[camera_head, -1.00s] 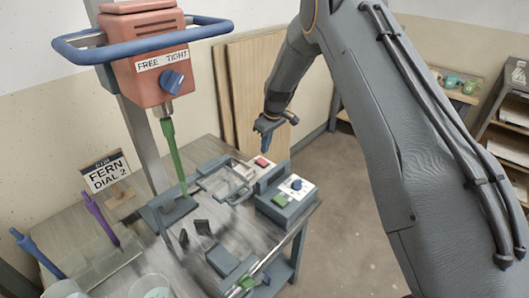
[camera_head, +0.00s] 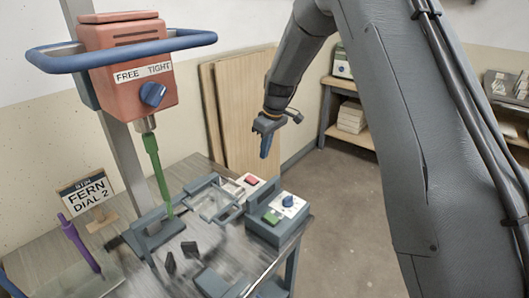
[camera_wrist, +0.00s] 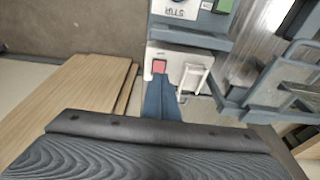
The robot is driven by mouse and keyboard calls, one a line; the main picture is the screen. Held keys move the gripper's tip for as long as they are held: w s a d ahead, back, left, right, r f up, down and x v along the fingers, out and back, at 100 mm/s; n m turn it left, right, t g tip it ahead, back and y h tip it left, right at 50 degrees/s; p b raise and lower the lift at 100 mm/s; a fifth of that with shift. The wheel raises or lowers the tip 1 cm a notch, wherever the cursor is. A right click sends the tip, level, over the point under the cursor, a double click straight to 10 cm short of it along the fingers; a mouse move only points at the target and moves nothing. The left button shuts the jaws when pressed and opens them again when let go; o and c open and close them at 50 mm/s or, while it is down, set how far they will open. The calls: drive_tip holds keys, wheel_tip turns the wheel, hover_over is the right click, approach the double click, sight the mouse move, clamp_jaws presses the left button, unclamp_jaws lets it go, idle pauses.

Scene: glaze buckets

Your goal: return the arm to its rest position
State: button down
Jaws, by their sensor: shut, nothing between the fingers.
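My arm reaches down from the top right of the head view. My gripper (camera_head: 265,143) hangs in the air right of the bench, in front of the leaning boards, pointing down. Its blue fingers are together with nothing between them. In the wrist view the shut fingers (camera_wrist: 162,98) show in the middle, in front of a small white box with a red button (camera_wrist: 160,66). My gripper looks clear of the bench and touches nothing that I can see.
The bench (camera_head: 205,232) holds a control box (camera_head: 279,218) with a dial, a clear-fronted frame (camera_head: 213,203) and a green shaft (camera_head: 157,172) under the orange mixer head (camera_head: 125,70). Wooden boards (camera_head: 245,110) lean on the wall. A shelf (camera_head: 350,136) stands behind. Floor to the right is open.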

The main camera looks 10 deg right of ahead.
drive_tip(key=s+d+r+m, duration=0.1)
drive_tip(key=s+d+m, duration=0.2)
drive_tip(key=s, duration=0.8)
drive_tip(key=s+d+r+m+h, duration=0.1)
drive_tip(key=s+d+m, duration=0.2)
drive_tip(key=s, duration=0.9)
drive_tip(key=s+d+r+m, duration=0.1)
drive_tip(key=s+d+m, duration=0.2)
drive_tip(key=s, duration=0.9)
drive_tip(key=shift+d+g+h, duration=0.3)
drive_tip(key=shift+d, duration=0.9)
